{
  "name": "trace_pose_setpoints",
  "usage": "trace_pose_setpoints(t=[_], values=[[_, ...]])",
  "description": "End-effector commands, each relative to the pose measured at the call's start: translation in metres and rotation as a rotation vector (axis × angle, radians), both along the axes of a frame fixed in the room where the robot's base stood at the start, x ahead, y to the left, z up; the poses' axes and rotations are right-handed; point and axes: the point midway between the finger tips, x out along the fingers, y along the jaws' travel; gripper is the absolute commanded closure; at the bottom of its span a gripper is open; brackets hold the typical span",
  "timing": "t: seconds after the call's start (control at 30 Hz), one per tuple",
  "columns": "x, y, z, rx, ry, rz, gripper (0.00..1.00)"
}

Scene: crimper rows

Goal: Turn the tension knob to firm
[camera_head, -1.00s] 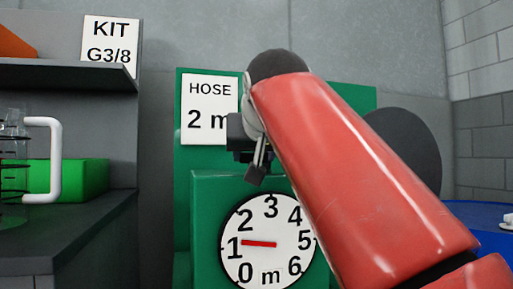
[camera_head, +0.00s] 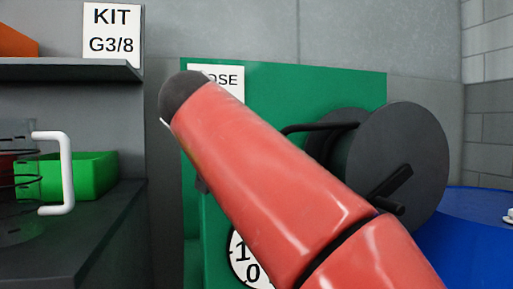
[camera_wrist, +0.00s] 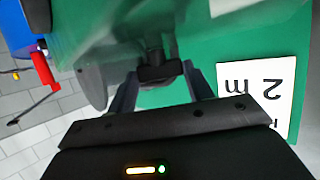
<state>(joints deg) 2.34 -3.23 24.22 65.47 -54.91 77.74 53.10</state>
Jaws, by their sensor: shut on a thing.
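A dark block-like piece (camera_wrist: 158,72) in front of the green panel sits between the two fingers of my gripper (camera_wrist: 160,90) in the wrist view. The gripper is shut on it. I cannot tell for sure whether this piece is the tension knob, and no firm mark is readable. In the head view my red arm hides the gripper and this piece. The green hose stand (camera_head: 330,88) carries a dark reel (camera_head: 400,160) and a white dial (camera_head: 240,265), mostly covered by my arm.
The HOSE label (camera_head: 228,78) is partly hidden in the head view; its "2 m" shows in the wrist view (camera_wrist: 265,95). A dark shelf (camera_head: 60,70) with a KIT G3/8 sign (camera_head: 112,35), a green box (camera_head: 95,175) and a white handle (camera_head: 66,172) stand left. A blue surface (camera_head: 465,235) lies right.

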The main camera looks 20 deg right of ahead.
Motion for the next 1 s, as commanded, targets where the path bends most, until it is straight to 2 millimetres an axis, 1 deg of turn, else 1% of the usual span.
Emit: trace_pose_setpoints(t=[0.37,0.4,0.53,0.83,0.93,1.0], values=[[0.000,0.000,-0.001,0.002,0.001,-0.004,0.72],[0.000,0.000,-0.001,0.002,0.001,-0.003,0.44],[0.000,0.000,-0.001,0.001,0.001,-0.002,0.27],[-0.001,0.001,0.000,0.001,0.001,-0.002,0.27],[-0.007,0.007,0.005,0.000,-0.002,0.001,0.27],[-0.015,0.014,0.009,0.000,-0.002,0.001,0.27]])
